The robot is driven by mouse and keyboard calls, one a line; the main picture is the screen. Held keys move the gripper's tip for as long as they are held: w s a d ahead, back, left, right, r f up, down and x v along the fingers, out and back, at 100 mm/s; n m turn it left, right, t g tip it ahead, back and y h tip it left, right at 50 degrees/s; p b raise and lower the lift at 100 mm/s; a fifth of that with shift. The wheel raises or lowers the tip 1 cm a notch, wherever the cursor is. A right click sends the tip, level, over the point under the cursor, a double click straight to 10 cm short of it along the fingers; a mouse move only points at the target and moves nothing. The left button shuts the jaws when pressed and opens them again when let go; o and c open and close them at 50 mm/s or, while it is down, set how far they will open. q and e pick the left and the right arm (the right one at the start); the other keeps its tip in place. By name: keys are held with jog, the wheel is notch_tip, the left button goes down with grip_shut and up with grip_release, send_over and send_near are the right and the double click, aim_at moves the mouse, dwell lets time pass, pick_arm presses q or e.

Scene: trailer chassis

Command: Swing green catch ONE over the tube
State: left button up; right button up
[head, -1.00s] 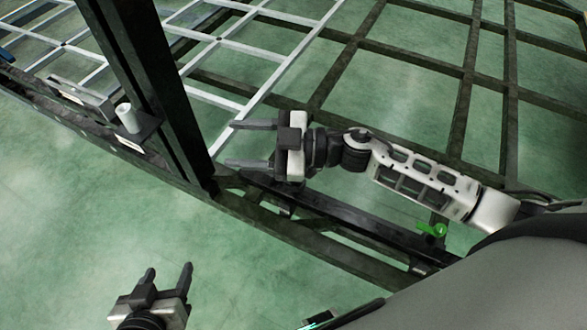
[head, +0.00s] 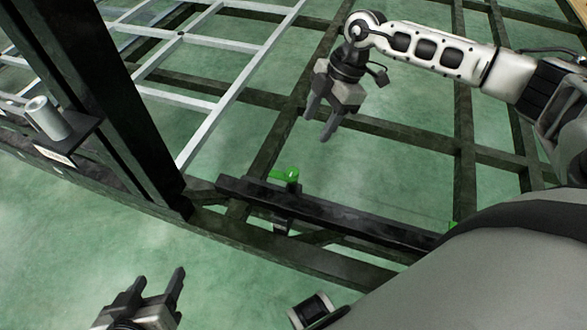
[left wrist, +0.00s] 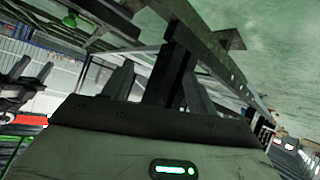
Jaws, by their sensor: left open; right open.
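A green catch (head: 287,175) sits at the left part of a long dark tube (head: 340,213), which lies along the frame's near side. A second green piece (head: 452,225) shows at the tube's right end, mostly hidden by my body. I cannot read which one is catch ONE. My right gripper (head: 317,127) is open and empty, pointing down, above and beyond the left catch, apart from it. My left gripper (head: 159,277) is open and empty over the floor, left of and nearer than the tube. In the left wrist view, its fingers (left wrist: 157,88) are apart, and a green piece (left wrist: 70,21) shows at upper left.
A thick dark post (head: 90,90) rises left of the tube. Beside it a bracket holds a pale cylinder (head: 46,118). A light grey grid (head: 215,105) and dark crossbars (head: 400,135) lie beyond. Green floor (head: 220,265) is clear in front.

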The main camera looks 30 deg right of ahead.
aim_at(293, 171)
jog(key=b+x, duration=0.3)
jog(key=x, duration=1)
jog(key=shift+a+f, duration=0.15)
jog(key=shift+f, duration=0.05)
jog(key=shift+a+f, duration=0.2)
jog(key=shift+f, duration=0.25)
pick_arm(q)
jog(key=f, duration=0.1)
jog(key=d+f, duration=0.1)
jog(key=f, duration=0.1)
jog(key=shift+w+d+f+h, duration=0.15)
jog(key=shift+w+f+h, duration=0.05)
jog(key=shift+w+h, duration=0.15)
pick_arm(e)
jog(key=c, duration=1)
